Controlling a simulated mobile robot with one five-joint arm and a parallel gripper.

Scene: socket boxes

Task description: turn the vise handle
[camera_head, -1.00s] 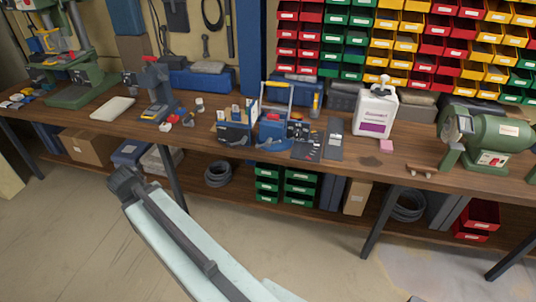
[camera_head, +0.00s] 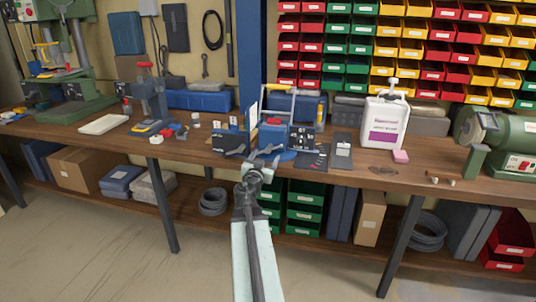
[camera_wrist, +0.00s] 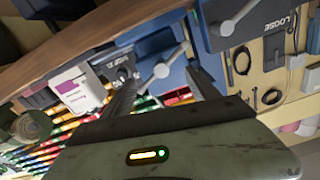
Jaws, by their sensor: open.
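A blue vise-like device (camera_head: 272,137) stands near the bench's front edge, between two dark boxes. In the wrist view, a grey lever with a round hub (camera_wrist: 161,70) on the blue body (camera_wrist: 150,42) looks like the vise handle. It lies between my fingers in the picture, with no clear contact. My gripper (camera_head: 264,158) is open and empty in front of the device; its spread fingers show in the wrist view (camera_wrist: 163,90). My fingers partly cover the device in the head view, so the handle is hard to make out there.
A dark box marked LOOSE (camera_wrist: 250,22) carries another grey lever on the right in the wrist view. A dark box with a dial (camera_head: 301,137) stands right of the device. A white jug (camera_head: 383,122) and green grinder (camera_head: 505,135) stand farther right.

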